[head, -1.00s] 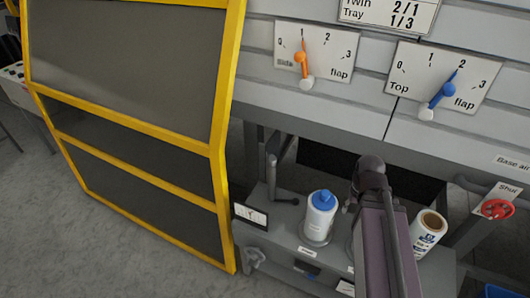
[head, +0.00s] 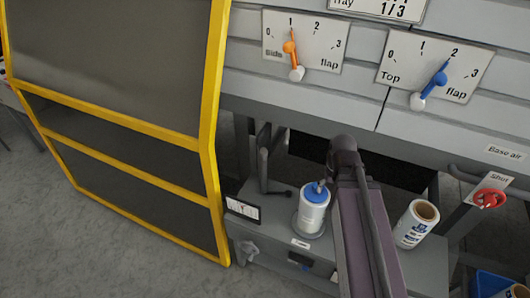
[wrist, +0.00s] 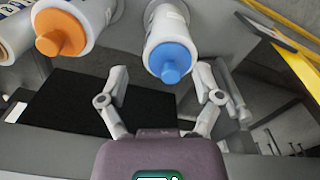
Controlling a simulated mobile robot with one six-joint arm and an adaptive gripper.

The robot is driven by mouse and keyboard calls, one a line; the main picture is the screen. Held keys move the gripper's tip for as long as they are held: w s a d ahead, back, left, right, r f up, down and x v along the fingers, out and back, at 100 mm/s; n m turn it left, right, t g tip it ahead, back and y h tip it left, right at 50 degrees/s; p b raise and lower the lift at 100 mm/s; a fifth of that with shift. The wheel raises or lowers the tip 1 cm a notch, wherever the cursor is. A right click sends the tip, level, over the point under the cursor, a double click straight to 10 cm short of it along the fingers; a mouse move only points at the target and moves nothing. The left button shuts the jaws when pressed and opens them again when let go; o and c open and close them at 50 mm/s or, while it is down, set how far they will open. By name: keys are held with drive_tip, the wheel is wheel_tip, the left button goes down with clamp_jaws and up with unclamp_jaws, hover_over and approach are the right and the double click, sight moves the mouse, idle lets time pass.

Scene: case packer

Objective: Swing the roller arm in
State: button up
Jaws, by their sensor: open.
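A grey upright arm (head: 262,162), which looks like the roller arm, stands on the shelf left of the blue-capped white bottle (head: 312,213). I cannot tell its exact swing position. In the wrist view, a grey bar (wrist: 228,88) just right of my right finger may be the same arm. My gripper (wrist: 163,88) is open, with its two fingers spread and nothing between the tips. The blue-capped bottle (wrist: 168,45) lies beyond and between the fingers.
A white labelled roll (head: 416,224) stands right of my arm. An orange-capped bottle (wrist: 62,30) shows in the wrist view. A yellow-framed guard door (head: 205,160) bounds the left side. Dials (head: 306,42) and a red valve (head: 489,198) are on the machine's front.

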drive_tip(key=w+a+r+n+p, duration=0.1)
drive_tip(key=w+a+n, duration=0.2)
drive_tip(key=w+a, duration=0.4)
drive_tip(key=w+a+r+n+p, duration=0.1)
drive_tip(key=w+a+n, duration=0.25)
drive_tip(key=w, duration=0.55)
drive_tip(key=r+n+p, duration=0.2)
drive_tip(key=n, duration=0.3)
hover_over(264, 152)
drive_tip(key=shift+w+a+f, duration=0.1)
drive_tip(key=shift+f, duration=0.05)
drive_tip(key=shift+f+b, duration=0.15)
drive_tip(key=shift+b, duration=0.2)
wheel_tip(264, 152, down, 14)
drive_tip(key=b, duration=1.3)
drive_tip(key=shift+r, duration=0.25)
